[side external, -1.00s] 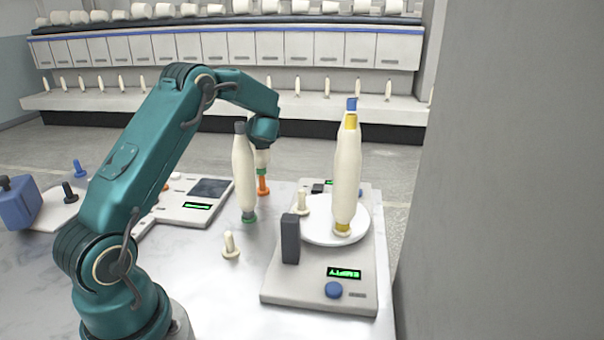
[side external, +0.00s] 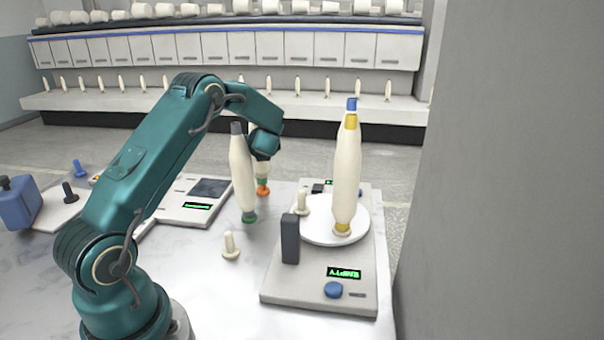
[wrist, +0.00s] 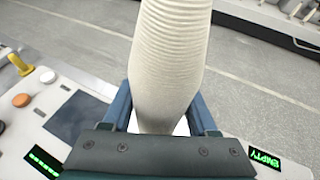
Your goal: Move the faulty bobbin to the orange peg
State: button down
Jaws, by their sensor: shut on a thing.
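My gripper (side external: 263,150) is shut on a cream bobbin (wrist: 168,60), with one finger on each side in the wrist view. A third bobbin (side external: 347,175), with yellow ends, stands on the blue-tipped peg (side external: 351,103). No fault mark is visible.
A flat device (side external: 185,213) lies left of the bobbins.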

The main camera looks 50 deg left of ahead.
jog(key=shift+f, duration=0.6)
jog(key=shift+f, duration=0.15)
jog(key=shift+c, duration=0.5)
grip_release()
jog(key=shift+d, duration=0.1)
